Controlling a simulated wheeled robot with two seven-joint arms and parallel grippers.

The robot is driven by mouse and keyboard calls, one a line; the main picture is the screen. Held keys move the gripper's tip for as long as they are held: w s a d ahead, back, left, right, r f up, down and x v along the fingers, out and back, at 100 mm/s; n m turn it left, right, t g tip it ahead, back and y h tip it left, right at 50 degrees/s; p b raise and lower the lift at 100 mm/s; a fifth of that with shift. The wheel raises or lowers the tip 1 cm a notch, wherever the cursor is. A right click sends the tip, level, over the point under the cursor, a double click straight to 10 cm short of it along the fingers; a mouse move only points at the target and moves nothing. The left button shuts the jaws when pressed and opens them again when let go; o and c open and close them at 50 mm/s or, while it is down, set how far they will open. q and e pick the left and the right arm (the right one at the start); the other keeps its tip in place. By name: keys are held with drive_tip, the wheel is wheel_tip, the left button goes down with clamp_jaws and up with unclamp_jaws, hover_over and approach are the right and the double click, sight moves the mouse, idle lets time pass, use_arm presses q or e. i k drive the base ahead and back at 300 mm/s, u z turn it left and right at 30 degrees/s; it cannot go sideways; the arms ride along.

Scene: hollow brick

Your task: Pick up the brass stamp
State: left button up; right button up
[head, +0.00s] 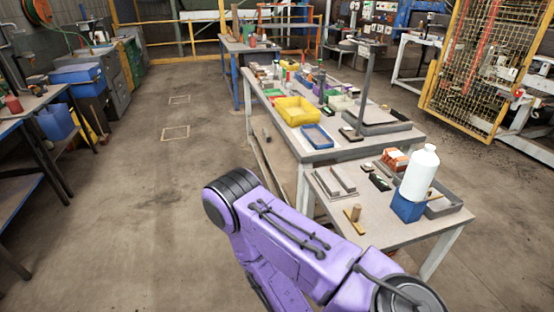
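A small tan upright cylinder (356,213) stands near the front left edge of the nearest small table (390,232). It looks like the brass stamp, but it is too small to be sure. A flat yellowish strip (353,224) lies at its foot; I cannot tell if the two are joined. A purple arm of mine crosses the lower middle of the view, in front of the table's near left side. Neither of my grippers is in view.
On the same table are an orange hollow brick (396,159), a white bottle (420,171), a blue box (407,207), a grey tray (447,205) and grey bars (334,181). A longer cluttered bench (330,152) adjoins behind. The floor at left is open.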

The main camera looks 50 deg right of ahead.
sight(353, 217)
drive_tip(key=u, duration=0.65)
drive_tip(key=k, duration=1.25)
drive_tip(key=z, duration=1.4)
drive_tip(key=i, duration=0.45)
drive_tip(key=u, duration=0.1)
